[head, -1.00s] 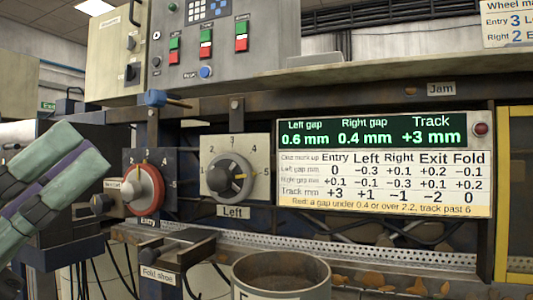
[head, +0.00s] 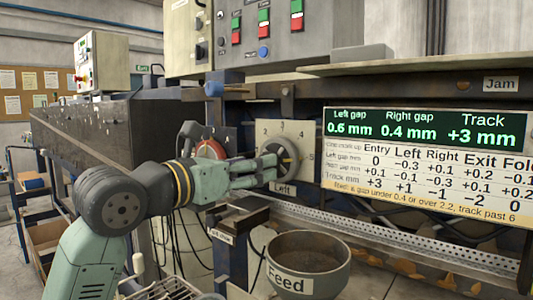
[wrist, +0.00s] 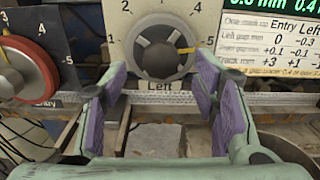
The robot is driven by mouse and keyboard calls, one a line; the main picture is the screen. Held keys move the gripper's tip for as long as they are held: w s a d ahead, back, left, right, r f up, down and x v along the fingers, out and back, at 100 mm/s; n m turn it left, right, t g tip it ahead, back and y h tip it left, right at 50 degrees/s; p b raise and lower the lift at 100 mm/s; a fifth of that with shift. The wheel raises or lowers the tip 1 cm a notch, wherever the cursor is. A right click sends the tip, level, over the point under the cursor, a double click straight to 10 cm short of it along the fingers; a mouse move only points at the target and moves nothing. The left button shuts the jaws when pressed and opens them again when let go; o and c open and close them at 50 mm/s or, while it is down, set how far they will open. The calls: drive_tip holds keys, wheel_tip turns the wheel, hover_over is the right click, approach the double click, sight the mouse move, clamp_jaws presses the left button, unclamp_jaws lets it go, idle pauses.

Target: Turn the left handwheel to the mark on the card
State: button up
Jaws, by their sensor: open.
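The left handwheel (head: 287,155) is a dark grey knob on a pale dial plate (head: 262,135) numbered 1 to 5, labelled "Left". In the wrist view the wheel (wrist: 163,52) lies ahead, its yellow pointer (wrist: 187,50) aimed right, near 5. My gripper (head: 268,168) is at the wheel's left front in the head view and partly covers the plate. In the wrist view my gripper (wrist: 160,88) is open, its purple-padded fingers spread below and either side of the wheel, with nothing between them. Contact is not clear. The wheel-mark card is outside the current views.
The red Entry handwheel (wrist: 22,70) is close on the left. A display (head: 427,128) reads left gap 0.6 mm, right gap 0.4 mm, track +3 mm, above a correction table (head: 420,175). A Feed pot (head: 308,265) stands below. A ledge (head: 400,68) overhangs.

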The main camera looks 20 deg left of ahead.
drive_tip(key=shift+p+x, duration=0.6)
drive_tip(key=shift+x, duration=1.6)
drive_tip(key=shift+c, duration=0.2)
drive_tip(key=c, duration=1.1)
drive_tip(key=shift+c, duration=0.2)
drive_tip(key=shift+n+b, duration=1.95)
drive_tip(key=shift+n, duration=1.85)
